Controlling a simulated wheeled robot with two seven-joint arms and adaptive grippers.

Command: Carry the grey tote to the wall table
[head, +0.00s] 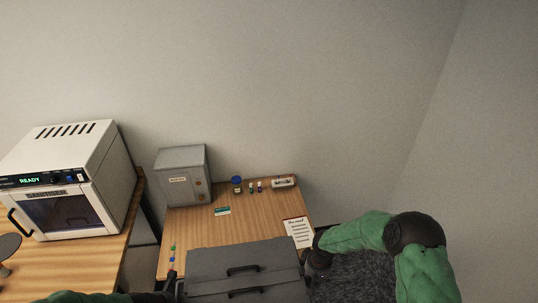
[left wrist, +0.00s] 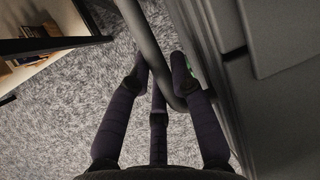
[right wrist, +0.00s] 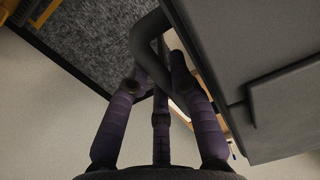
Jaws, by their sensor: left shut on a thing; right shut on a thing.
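The grey tote (head: 215,262) is at the bottom centre of the head view, its lid shut, with dark handles on top. My left gripper (head: 170,285) is at its left side; in the left wrist view its fingers close around a dark bar handle (left wrist: 147,45) of the tote. My right gripper (head: 311,262) is at its right side, its fingers around the other bar handle (right wrist: 147,45). The wooden wall table (head: 200,228) stands beyond the tote, against the wall. The tote hides the table's front part; I cannot tell whether it touches the table.
On the table are a grey metal cabinet (head: 181,178), a blue-lidded jar (head: 237,185), small bottles (head: 255,187), a white holder (head: 283,182), a green card (head: 222,211) and a printed sheet (head: 298,232). A white sanitizer (head: 70,180) stands on another table at left. The table's middle is mostly clear.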

